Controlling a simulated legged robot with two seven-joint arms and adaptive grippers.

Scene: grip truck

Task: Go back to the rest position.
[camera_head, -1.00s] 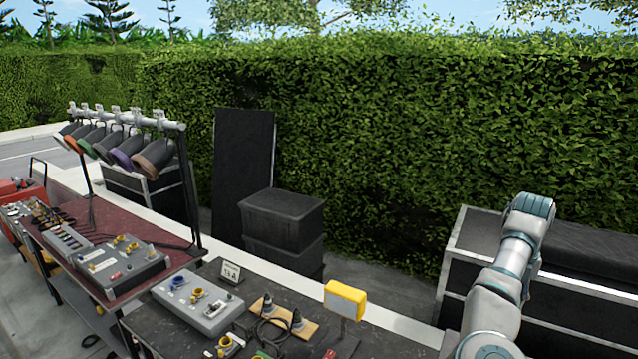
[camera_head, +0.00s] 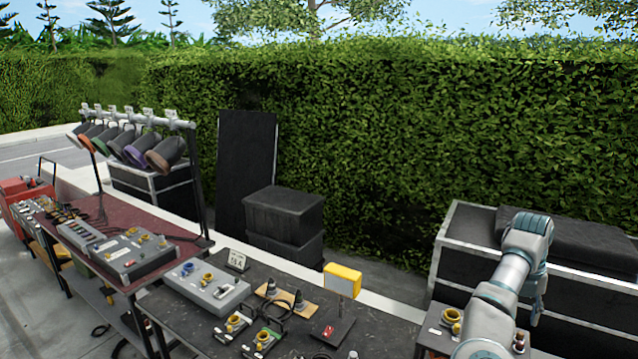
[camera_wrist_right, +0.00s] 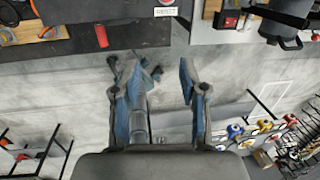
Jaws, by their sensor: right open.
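My right arm (camera_head: 510,275) rises from the lower right of the head view, with its bent joint high in front of a black case. Its gripper fingers do not show clearly there. In the right wrist view my right gripper (camera_wrist_right: 158,85) is open, with its two blue-padded fingers apart and nothing between them. Grey ground shows beyond the fingers. My left arm and gripper are not in view.
A red-topped table (camera_head: 130,220) stands left, under a lamp rack (camera_head: 140,117). A black case (camera_head: 468,240) is behind my right arm.

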